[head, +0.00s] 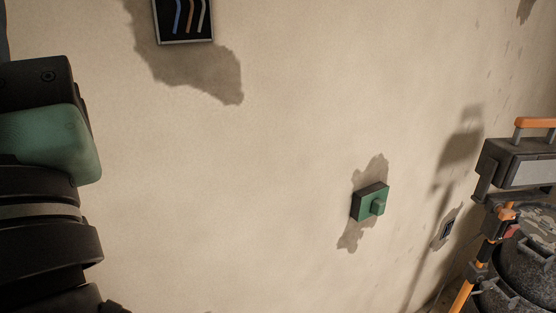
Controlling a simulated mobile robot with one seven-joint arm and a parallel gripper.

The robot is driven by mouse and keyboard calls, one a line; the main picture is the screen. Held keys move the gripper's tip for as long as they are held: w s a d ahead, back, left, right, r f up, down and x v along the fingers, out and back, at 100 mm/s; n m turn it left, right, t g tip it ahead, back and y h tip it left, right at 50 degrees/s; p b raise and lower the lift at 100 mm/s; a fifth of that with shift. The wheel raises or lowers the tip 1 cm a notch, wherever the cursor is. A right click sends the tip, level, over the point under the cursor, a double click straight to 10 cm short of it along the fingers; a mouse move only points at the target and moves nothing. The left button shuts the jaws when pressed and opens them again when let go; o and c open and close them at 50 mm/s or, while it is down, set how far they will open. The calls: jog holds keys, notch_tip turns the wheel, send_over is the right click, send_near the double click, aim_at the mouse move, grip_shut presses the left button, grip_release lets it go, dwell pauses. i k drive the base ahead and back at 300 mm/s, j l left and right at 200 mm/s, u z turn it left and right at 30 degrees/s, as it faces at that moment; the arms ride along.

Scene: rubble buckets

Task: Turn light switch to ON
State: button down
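I cannot tell from here whether the lever is at ON or OFF. My arm fills the left edge of the head view, well away from the switch. My gripper cannot be made out in this view.
A work lamp (520,170) with an orange handle stands at the right on an orange pole. Dark round buckets (530,250) are beside it. A framed box with wires (184,20) is at the top. The wall between my arm and the switch is clear.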

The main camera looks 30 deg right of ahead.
aim_at(509, 232)
jog(key=z, duration=1.7)
jog(key=i+l+z, duration=0.15)
jog(key=l, duration=0.15)
jog(key=l+z, duration=0.15)
jog(key=l, duration=0.15)
jog(key=i+l+z, duration=0.1)
jog(key=i+l, duration=0.1)
jog(key=l, duration=0.1)
